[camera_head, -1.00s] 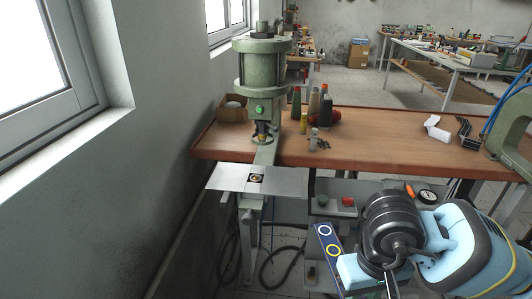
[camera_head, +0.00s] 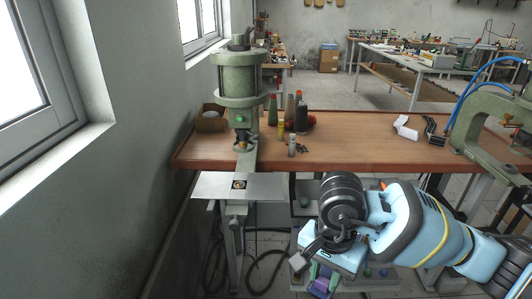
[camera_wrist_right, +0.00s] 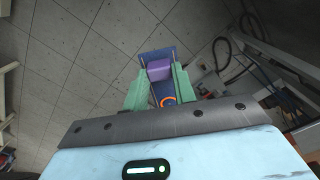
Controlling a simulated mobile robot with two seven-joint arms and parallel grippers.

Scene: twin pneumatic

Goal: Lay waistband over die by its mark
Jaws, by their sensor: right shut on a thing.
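The die (camera_head: 239,184) is a small dark square with a pale ring, set on the grey metal plate under the green press (camera_head: 238,85). The waistband (camera_wrist_right: 158,53) is a dark blue strip with an orange ring mark, seen between the green fingers in the right wrist view. A purple piece lies across it there. My right gripper (camera_wrist_right: 158,82) is shut on the waistband; in the head view the gripper (camera_head: 322,274) is low, right of and nearer than the die, apart from the plate. Much of the waistband is hidden in the head view. My left gripper is not in view.
The wooden bench (camera_head: 350,150) stands behind the plate, with bottles (camera_head: 301,112), a small box and dark parts on it. A second green machine (camera_head: 490,105) stands at right. A wall with windows runs along the left. The plate's surface around the die is clear.

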